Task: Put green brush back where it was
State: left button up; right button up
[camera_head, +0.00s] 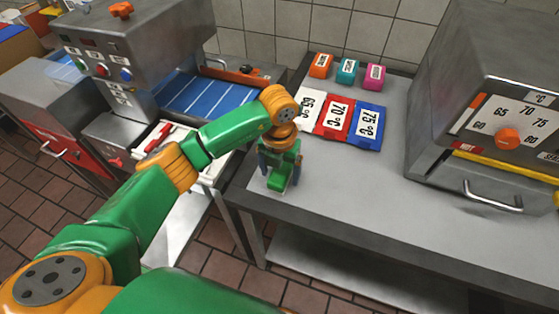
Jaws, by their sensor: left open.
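My left gripper (280,173) is low over the left edge of the grey metal table (330,203), pointing down with its jaws open. A small green piece (278,182) shows between and just below the fingers, at the tabletop. It may be the green brush, but it is too small and too covered by the gripper to be sure. I cannot tell if the fingers touch it. My right gripper is not in view.
Orange, teal and pink blocks (347,72) stand behind white, red and blue temperature cards (339,118). A metal oven (490,110) stands at right. A blue-belted machine (205,98) and a white tray (207,170) with a red-handled item (158,137) are at left. The table's front middle is clear.

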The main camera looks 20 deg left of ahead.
aim_at(279, 175)
pick_arm(q)
notch_tip(279, 175, up, 11)
jog(key=b, duration=0.1)
jog(key=shift+s, duration=0.2)
jog(key=shift+f, duration=0.15)
